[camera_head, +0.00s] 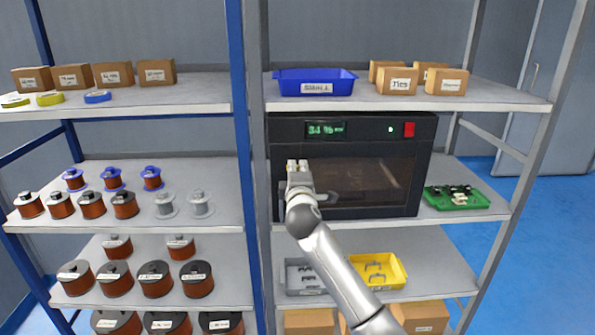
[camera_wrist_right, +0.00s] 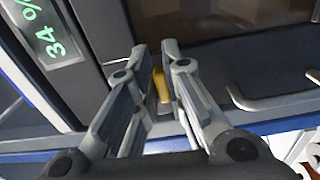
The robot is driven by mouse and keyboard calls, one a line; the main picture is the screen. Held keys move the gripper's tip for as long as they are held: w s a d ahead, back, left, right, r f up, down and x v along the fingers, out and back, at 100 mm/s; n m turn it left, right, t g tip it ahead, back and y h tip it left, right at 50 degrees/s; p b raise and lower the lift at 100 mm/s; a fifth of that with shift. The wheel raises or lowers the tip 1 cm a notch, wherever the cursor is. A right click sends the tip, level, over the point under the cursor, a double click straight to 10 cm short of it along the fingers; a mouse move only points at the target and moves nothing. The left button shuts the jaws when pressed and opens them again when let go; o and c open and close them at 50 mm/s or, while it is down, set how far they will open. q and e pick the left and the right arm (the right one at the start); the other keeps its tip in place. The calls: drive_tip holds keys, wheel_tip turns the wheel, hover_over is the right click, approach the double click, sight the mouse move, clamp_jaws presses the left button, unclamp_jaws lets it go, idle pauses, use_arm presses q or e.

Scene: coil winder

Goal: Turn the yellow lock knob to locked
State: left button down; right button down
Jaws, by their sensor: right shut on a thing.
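The yellow lock knob (camera_wrist_right: 162,86) shows in the right wrist view between the fingertips of my right gripper (camera_wrist_right: 160,68). The fingers are closed in on it, one on each side. The knob is on the front of the black cabinet (camera_head: 350,130), below its display panel. In the head view my right gripper (camera_head: 297,165) is at the left part of the cabinet front and hides the knob. How far the knob is turned cannot be told. My left gripper is not in view.
The cabinet's display (camera_head: 326,129) reads about 34 %, with a red switch (camera_head: 409,129) to its right. A metal handle (camera_wrist_right: 270,104) is near the gripper. A green tray (camera_head: 455,203) stands right of the cabinet; a blue bin (camera_head: 315,88) stands above.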

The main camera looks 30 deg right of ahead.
drive_tip(key=c, duration=1.5)
unclamp_jaws()
drive_tip(key=shift+s, duration=0.1)
drive_tip(key=v, duration=1.2)
drive_tip(key=shift+d, duration=0.1)
